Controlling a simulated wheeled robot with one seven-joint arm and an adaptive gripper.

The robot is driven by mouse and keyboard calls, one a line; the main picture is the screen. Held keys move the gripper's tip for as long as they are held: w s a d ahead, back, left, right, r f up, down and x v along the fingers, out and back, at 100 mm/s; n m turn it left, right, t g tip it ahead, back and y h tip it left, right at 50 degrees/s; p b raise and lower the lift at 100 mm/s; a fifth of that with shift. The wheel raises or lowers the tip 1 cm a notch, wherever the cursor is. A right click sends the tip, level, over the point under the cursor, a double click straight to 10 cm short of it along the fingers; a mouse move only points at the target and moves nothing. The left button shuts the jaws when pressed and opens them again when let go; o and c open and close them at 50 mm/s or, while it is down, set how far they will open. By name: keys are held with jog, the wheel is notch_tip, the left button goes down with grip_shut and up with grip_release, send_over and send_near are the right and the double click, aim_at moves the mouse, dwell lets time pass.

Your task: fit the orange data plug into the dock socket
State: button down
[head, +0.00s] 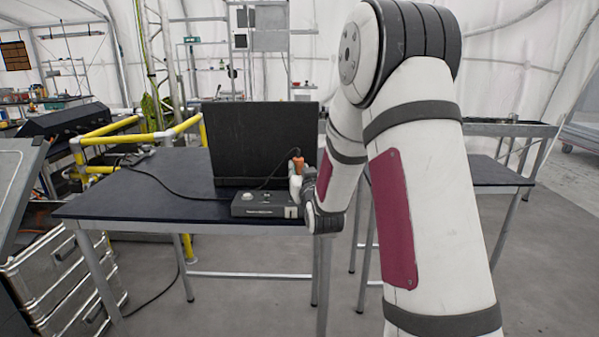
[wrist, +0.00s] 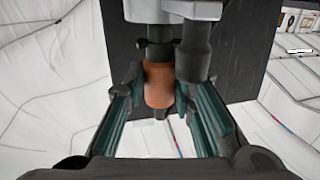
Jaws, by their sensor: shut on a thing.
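The orange data plug (head: 298,163) stands near the right end of the dock (head: 258,205), a dark grey box with a round pale knob, on the table. A dark cable leads from the plug. In the wrist view the orange plug (wrist: 158,85) lies between the teal-padded fingers of my gripper (wrist: 165,90), which is shut on it. The plug's dark collar reaches up to a light grey body (wrist: 175,9). A dark grey plug-like part (wrist: 195,60) sits right beside it. The socket opening is hidden, and I cannot tell whether the plug's tip is in it.
A dark upright panel (head: 265,140) stands on the table (head: 140,205) just behind the dock. A black cable (head: 160,182) runs across the tabletop to the left. Yellow rails (head: 110,128) stand behind the table. The tabletop left of the dock is mostly clear.

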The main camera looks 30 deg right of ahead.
jog(key=shift+f+b, duration=0.85)
jog(key=shift+f, duration=0.6)
jog(key=c, duration=1.3)
grip_release()
jog(key=shift+a, duration=0.1)
jog(key=shift+f, duration=0.1)
jog(key=shift+v, duration=3.8)
